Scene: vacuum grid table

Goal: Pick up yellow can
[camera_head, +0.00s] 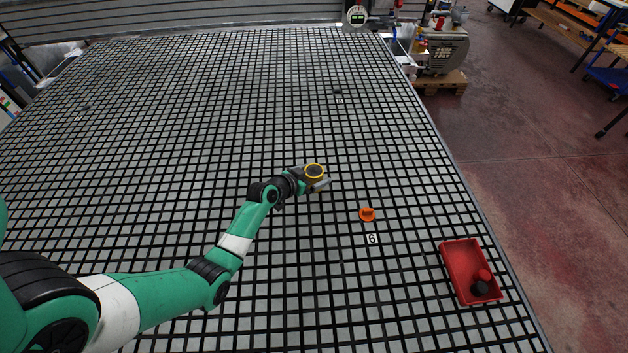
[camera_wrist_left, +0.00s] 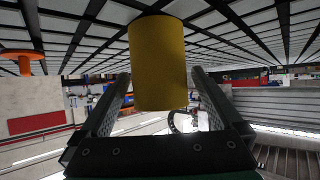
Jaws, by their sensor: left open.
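The yellow can (camera_head: 315,171) stands on the black-and-grey grid table (camera_head: 220,130) near the middle of the head view. Its top shows as a yellow ring with a dark centre. My left gripper (camera_head: 314,180) is open at the can, low over the table. In the left wrist view the yellow can (camera_wrist_left: 157,62) is between the two open fingers of my left gripper (camera_wrist_left: 160,80), with gaps visible on both sides. That view appears upside down, with the table at the top. My right gripper is not in view.
An orange object (camera_head: 367,214) lies to the right of the can, above a "6" label (camera_head: 372,239); it also shows in the wrist view (camera_wrist_left: 22,55). A red bin (camera_head: 458,257) with a red and a black item stands near the right edge. The surrounding grid is mostly clear.

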